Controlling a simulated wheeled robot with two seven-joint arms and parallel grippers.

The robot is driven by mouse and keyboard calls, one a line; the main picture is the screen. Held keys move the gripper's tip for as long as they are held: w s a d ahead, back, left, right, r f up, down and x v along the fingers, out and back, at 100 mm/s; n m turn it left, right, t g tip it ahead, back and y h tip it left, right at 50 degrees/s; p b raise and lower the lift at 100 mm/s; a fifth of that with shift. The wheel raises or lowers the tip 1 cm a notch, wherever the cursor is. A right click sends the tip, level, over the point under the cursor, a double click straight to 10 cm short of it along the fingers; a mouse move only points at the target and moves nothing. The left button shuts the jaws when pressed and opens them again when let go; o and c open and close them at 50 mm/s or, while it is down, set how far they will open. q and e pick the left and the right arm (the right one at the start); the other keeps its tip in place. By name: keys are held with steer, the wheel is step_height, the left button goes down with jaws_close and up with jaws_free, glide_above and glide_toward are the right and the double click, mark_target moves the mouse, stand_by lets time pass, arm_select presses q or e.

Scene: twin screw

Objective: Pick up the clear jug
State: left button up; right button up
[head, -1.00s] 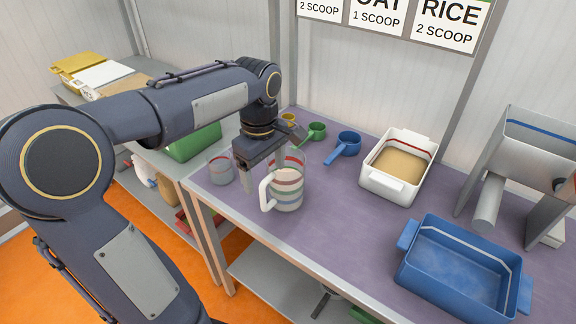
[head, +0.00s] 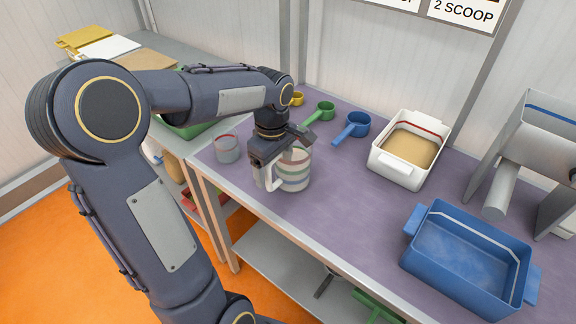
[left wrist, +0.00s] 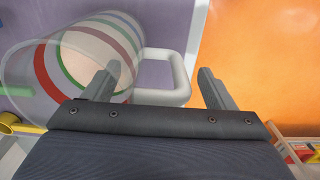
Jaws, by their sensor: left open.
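The clear jug (head: 296,172) with coloured bands and a white handle stands upright on the purple table in the head view. My left gripper (head: 272,174) is at its handle side, pointing down, and partly covers the jug. In the left wrist view the jug (left wrist: 85,50) fills the upper left. Its white handle (left wrist: 183,75) lies across the gap between the two open fingers of the left gripper (left wrist: 158,88). One finger overlaps the jug's wall in that picture; I cannot tell if they touch. My right gripper is not in view.
A smaller clear cup (head: 227,150) stands left of the jug, near my arm. Yellow (head: 297,99), green (head: 319,113) and blue (head: 352,126) scoops lie behind. A white bin of grain (head: 398,176) and an empty blue bin (head: 468,262) are to the right. The table middle is clear.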

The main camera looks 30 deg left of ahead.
arm_select(q)
steer(key=c, duration=1.5)
steer(key=shift+r, duration=0.1)
steer(key=shift+c, duration=0.5)
